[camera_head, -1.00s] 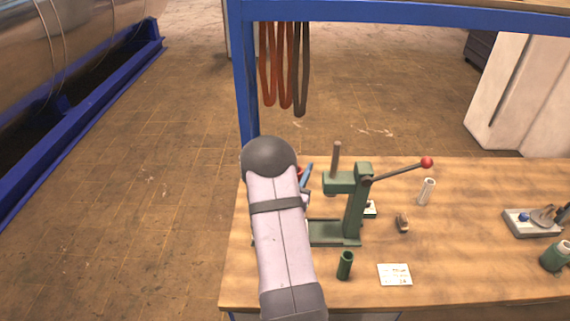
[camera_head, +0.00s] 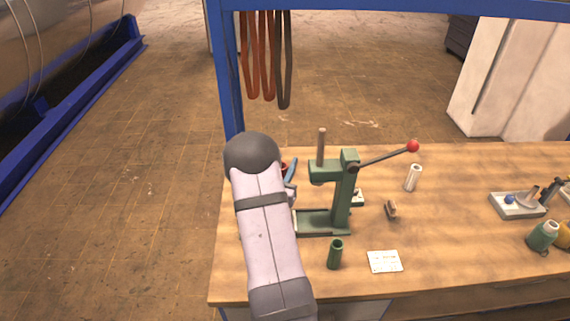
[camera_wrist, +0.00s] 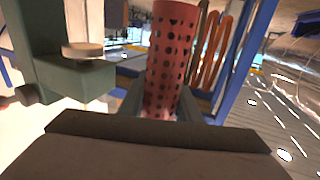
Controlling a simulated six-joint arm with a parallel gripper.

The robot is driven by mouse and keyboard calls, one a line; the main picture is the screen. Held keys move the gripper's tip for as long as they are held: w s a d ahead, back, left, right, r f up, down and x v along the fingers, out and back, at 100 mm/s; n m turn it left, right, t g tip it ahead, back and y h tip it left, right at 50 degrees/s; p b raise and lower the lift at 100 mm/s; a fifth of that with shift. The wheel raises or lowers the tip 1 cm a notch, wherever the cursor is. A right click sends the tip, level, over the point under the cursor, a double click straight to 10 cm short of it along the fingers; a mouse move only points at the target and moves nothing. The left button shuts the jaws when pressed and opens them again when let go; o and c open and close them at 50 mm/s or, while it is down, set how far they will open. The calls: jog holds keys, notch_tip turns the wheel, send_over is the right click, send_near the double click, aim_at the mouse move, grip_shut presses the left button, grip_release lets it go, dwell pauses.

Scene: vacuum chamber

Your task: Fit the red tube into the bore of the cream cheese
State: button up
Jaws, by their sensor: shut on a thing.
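The red tube (camera_wrist: 172,45), full of round holes and open at its upper end, stands up between the fingers of my gripper (camera_wrist: 160,108) in the wrist view. The gripper is shut on its lower part, which the fingers and gripper body partly hide. I cannot make out a cream cheese for certain. A pale hollow cylinder (camera_head: 413,179) stands upright on the bench, right of the press.
A green lever press (camera_head: 342,192) with a red knob stands just right of my arm and also fills the left of the wrist view (camera_wrist: 75,72). A green cup (camera_head: 335,255), a white card (camera_head: 384,261) and a small brown object (camera_head: 392,210) are near it.

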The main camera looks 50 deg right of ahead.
jog(key=shift+f+b, duration=1.5)
jog(key=shift+f, duration=0.35)
jog(key=shift+f+b, duration=0.15)
jog(key=shift+b, duration=0.6)
dwell(0.8)
jog(key=shift+f+b, duration=1.9)
jog(key=shift+f, duration=0.05)
jog(key=o, duration=1.1)
jog(key=shift+a, duration=0.1)
